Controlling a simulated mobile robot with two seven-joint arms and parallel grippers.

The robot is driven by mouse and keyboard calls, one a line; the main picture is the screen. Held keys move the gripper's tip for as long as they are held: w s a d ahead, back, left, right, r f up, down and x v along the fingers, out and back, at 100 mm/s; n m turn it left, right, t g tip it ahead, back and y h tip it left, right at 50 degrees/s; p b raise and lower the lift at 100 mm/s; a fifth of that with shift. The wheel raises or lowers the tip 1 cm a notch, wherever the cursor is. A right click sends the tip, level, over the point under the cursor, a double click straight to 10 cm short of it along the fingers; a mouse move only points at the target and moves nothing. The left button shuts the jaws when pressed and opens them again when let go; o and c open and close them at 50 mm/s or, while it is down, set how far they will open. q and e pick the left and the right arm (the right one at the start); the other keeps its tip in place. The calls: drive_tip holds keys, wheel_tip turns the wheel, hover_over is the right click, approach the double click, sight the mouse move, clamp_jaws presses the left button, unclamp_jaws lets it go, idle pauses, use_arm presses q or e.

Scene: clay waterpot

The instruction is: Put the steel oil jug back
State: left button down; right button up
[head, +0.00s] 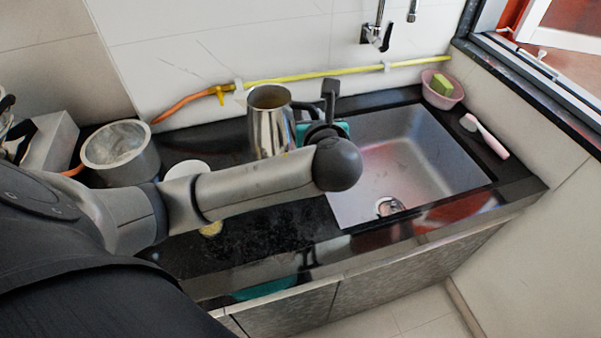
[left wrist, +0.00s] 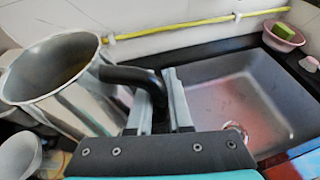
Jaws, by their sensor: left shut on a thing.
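The steel oil jug (head: 268,128) is a shiny metal pitcher with a black handle, upright left of the sink. My left gripper (head: 325,118) is at its right side, partly hidden behind my arm. In the left wrist view the jug (left wrist: 75,105) fills the left, with its open top showing. There the left gripper's fingers (left wrist: 158,108) are closed around the black handle (left wrist: 130,76). My arm hides the jug's base in the head view, so I cannot tell whether it touches the counter. My right gripper is not in view.
The steel sink (head: 425,150) lies to the right. A large metal pot (head: 120,150) and a white cup (head: 187,168) stand to the left. A pink bowl (head: 443,92) with a green sponge (head: 442,84) and a pink brush (head: 488,137) lie right. A yellow pipe (head: 320,74) runs along the wall.

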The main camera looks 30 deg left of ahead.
use_arm(q)
drive_tip(key=shift+s+f+b, duration=0.1)
drive_tip(key=shift+f+b, duration=3.1)
drive_tip(key=shift+f, duration=6.3)
drive_tip(key=c, duration=0.8)
unclamp_jaws()
drive_tip(key=shift+f, duration=0.15)
drive_tip(key=shift+c, duration=0.2)
drive_tip(key=shift+r, duration=0.25)
drive_tip(key=p+v, duration=0.3)
drive_tip(key=v, duration=0.9)
